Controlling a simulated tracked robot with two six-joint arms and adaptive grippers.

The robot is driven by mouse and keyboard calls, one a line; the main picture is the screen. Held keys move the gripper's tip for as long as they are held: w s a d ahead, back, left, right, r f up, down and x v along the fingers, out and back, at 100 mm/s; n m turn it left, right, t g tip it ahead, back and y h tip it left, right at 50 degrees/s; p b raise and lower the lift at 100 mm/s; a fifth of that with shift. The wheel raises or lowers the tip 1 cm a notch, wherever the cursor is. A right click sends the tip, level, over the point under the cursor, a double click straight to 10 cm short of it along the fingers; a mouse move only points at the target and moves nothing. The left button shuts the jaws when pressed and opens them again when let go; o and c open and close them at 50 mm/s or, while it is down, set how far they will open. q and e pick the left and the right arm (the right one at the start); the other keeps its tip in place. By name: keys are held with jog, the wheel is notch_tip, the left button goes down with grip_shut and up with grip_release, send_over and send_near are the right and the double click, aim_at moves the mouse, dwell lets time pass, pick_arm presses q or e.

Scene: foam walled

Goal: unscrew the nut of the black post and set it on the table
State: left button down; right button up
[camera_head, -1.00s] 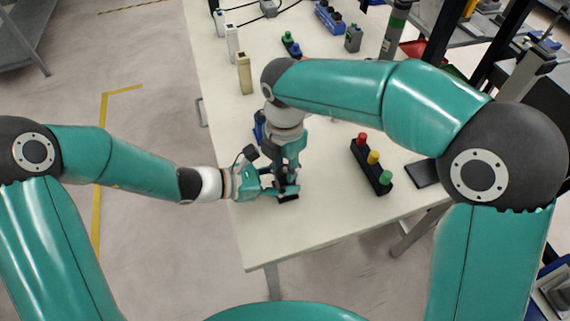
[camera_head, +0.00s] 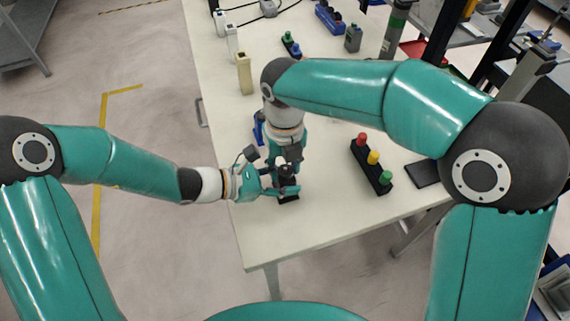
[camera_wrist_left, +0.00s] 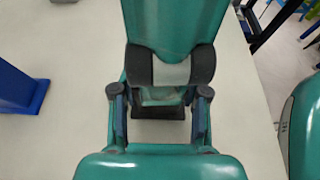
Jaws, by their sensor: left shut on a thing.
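The black post is mostly hidden between my grippers. Its dark base (camera_head: 288,198) shows on the table near the front left edge, and also in the left wrist view (camera_wrist_left: 160,131). My left gripper (camera_head: 280,188) reaches in from the left, low at the post, and is shut on it; its two fingers (camera_wrist_left: 160,112) stand on either side of the post in the wrist view. My right gripper (camera_head: 287,168) comes down from above over the post's top. Its fingers are too hidden to tell open from shut. The nut cannot be made out.
A black block with red, yellow and green knobs (camera_head: 372,164) stands to the right, beside a dark flat box (camera_head: 422,174). A blue thing (camera_head: 259,129) is just behind the grippers. A beige block (camera_head: 244,73) stands further back.

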jog(key=shift+o, duration=0.9)
